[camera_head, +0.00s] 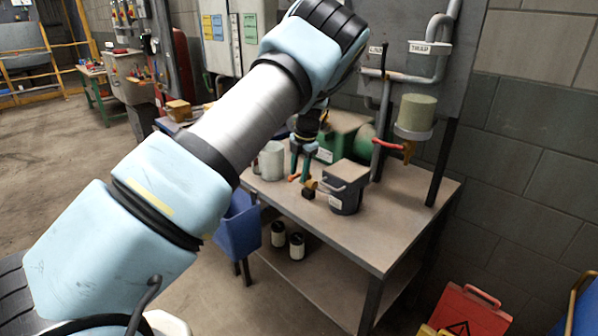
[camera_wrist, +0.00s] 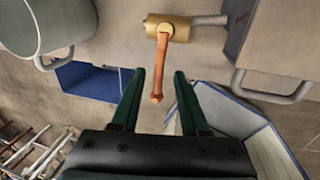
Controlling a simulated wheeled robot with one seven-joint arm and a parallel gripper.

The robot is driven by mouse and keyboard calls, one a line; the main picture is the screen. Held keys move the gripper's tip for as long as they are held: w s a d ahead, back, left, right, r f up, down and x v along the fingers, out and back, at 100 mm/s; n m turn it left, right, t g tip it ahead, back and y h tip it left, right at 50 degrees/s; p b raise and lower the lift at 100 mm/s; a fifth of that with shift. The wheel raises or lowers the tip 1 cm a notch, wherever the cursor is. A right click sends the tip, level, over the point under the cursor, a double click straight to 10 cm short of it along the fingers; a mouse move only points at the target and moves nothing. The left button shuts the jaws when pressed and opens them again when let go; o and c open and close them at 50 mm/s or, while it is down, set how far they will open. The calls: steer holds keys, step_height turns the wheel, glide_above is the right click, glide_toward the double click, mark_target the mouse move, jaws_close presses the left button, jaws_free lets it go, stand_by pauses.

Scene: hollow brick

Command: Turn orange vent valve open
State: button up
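The vent valve has a brass body (camera_wrist: 170,27) and an orange lever (camera_wrist: 160,72) in the wrist view. The lever points from the body down toward my gripper (camera_wrist: 159,73). My gripper is open, and the lever's free end shows between its two dark green fingers; I cannot tell whether either finger touches it.
Behind are a green machine (camera_head: 345,125) and pipes with a red-orange handle (camera_head: 390,145).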

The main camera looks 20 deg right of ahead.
steer(key=shift+r, duration=0.1)
step_height(320, 180, up, 10)
steer(key=s+b, duration=0.2)
steer(key=b, duration=0.1)
steer(key=shift+d+r, duration=0.2)
steer(key=shift+d, duration=0.15)
stand_by(0.3)
steer(key=a+m+g, duration=0.1)
steer(key=a+m, duration=0.7)
steer(key=a, duration=1.5)
steer(key=s+a+f+m+h, duration=0.1)
steer(key=s+a+m, duration=1.4)
steer(key=s, duration=0.4)
steer(key=shift+s+a+f+t, duration=0.3)
steer(key=shift+a+f, duration=0.05)
steer(key=shift+a, duration=0.4)
